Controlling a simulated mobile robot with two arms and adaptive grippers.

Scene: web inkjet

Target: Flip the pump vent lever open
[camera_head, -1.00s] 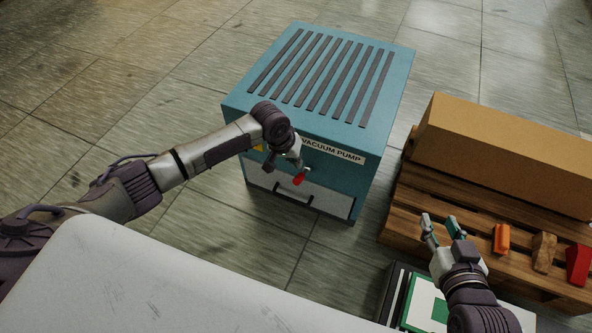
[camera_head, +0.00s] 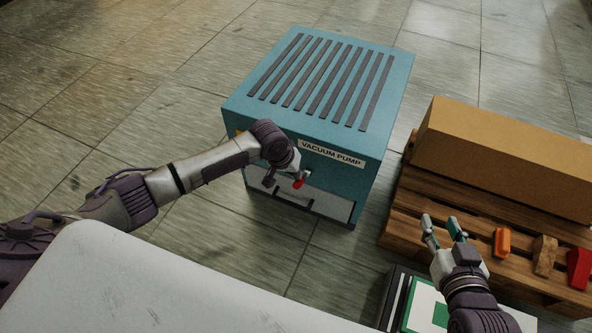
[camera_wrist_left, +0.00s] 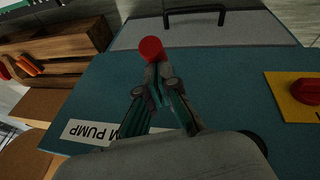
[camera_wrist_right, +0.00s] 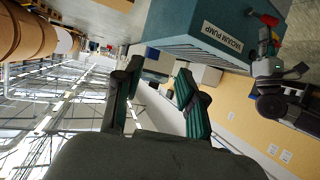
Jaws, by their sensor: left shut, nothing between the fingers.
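The teal vacuum pump (camera_head: 300,85) stands on the floor. A small red lever end (camera_head: 298,184) shows low on its labelled front. In the left wrist view the red end (camera_wrist_left: 151,48) is a round cap right at my left fingertips. My left gripper (camera_wrist_left: 158,66) is shut with nothing between its fingers; in the head view it (camera_head: 286,181) is beside the red end. I cannot tell whether they touch. The lever's shaft is mostly hidden. My right gripper (camera_head: 441,222) is open and empty, away from the pump.
A red knob on a yellow plate (camera_wrist_left: 305,92) sits on the pump face. A dark handle (camera_wrist_left: 195,12) crosses the grey panel below. A pallet (camera_head: 425,205) at right carries a large brown box (camera_head: 505,150) and small orange, tan and red pieces. A white surface (camera_head: 170,285) lies in front.

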